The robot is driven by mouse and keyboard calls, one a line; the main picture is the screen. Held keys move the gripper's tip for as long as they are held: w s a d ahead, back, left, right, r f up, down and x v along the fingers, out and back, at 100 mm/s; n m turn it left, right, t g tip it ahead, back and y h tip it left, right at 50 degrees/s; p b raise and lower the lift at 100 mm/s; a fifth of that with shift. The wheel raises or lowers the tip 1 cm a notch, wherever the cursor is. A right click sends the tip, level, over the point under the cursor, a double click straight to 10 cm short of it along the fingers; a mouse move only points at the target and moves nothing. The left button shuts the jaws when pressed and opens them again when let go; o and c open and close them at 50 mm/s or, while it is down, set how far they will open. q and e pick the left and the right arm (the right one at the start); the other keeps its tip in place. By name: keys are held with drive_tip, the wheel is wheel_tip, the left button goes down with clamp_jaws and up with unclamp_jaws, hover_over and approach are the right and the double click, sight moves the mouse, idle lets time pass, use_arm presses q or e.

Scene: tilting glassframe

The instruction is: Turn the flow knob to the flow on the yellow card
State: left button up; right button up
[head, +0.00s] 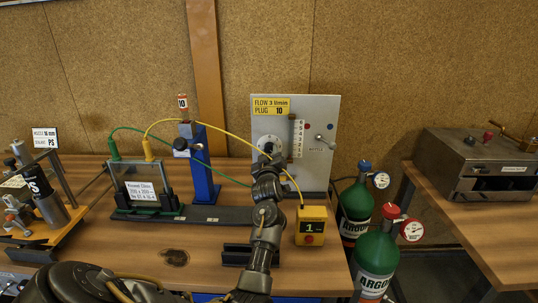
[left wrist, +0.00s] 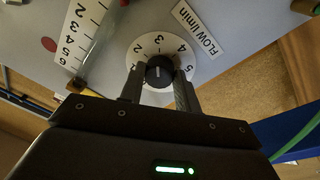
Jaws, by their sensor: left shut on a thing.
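The yellow card (head: 271,106) on the grey panel (head: 325,115) reads "FLOW 3 l/min, PLUG 10". The black flow knob (left wrist: 159,66) sits on a white dial (left wrist: 190,58) with numbers from 1 to 5 showing. Its short white mark points up in the left wrist view, towards the 3 between 2 and 4. My left gripper (head: 267,152) is at the panel, one finger on each side of the knob, shut on it. In the head view the gripper hides most of the knob, and part of the dial (head: 262,140) shows. My right gripper is not in view.
A flow tube with a numbered scale (head: 298,140) stands right of the dial. A yellow box marked 1 (head: 311,224) is near my arm. Green argon cylinders (head: 376,254) stand right of the table. A yellow hose (head: 236,137) passes close to the gripper.

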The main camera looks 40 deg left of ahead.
use_arm(q)
drive_tip(key=shift+f, duration=0.1)
drive_tip(key=o, duration=1)
drive_tip(key=shift+c, duration=0.2)
drive_tip(key=b+v, duration=0.2)
drive_tip(key=v, duration=0.9)
